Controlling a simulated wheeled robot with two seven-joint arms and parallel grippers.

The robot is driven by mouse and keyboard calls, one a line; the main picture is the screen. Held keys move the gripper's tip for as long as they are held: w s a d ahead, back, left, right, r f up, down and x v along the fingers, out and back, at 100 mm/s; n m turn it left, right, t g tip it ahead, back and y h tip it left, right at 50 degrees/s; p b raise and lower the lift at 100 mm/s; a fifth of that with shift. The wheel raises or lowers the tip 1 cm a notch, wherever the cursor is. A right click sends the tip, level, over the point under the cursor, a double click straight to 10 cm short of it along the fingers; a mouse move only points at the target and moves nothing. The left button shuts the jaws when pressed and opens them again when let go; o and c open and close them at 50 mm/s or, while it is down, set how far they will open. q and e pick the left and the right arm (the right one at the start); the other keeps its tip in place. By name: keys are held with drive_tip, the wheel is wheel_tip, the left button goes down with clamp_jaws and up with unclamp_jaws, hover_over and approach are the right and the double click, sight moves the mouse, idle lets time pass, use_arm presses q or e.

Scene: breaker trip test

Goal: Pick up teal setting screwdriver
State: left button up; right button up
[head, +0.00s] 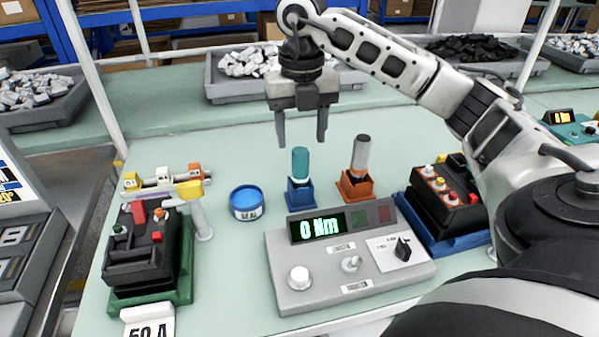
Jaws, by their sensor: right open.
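The teal setting screwdriver (300,164) stands upright in a blue holder (300,195) in the middle of the table, its teal handle up and its lower part hidden in the holder. My right gripper (301,143) hangs above it, fingers pointing down and apart, with nothing between them. The fingertips appear just above the handle top in the picture; I cannot tell the exact gap. My left gripper is out of view.
A grey-handled tool (360,155) stands in an orange holder (356,187) close on the right. A blue seal tin (246,203) is on the left. A torque tester (347,255) reading 0 Nm lies in front. Breakers (148,248) (445,200) flank both sides.

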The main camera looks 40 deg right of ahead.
sight(300, 164)
drive_tip(key=shift+w+d+f+p, duration=0.1)
drive_tip(key=shift+f+p, duration=0.15)
drive_tip(key=shift+f, duration=1.75)
drive_tip(key=shift+w+f+p, duration=0.1)
drive_tip(key=shift+f+p, duration=0.15)
drive_tip(key=shift+f, duration=1.75)
drive_tip(key=c, duration=1)
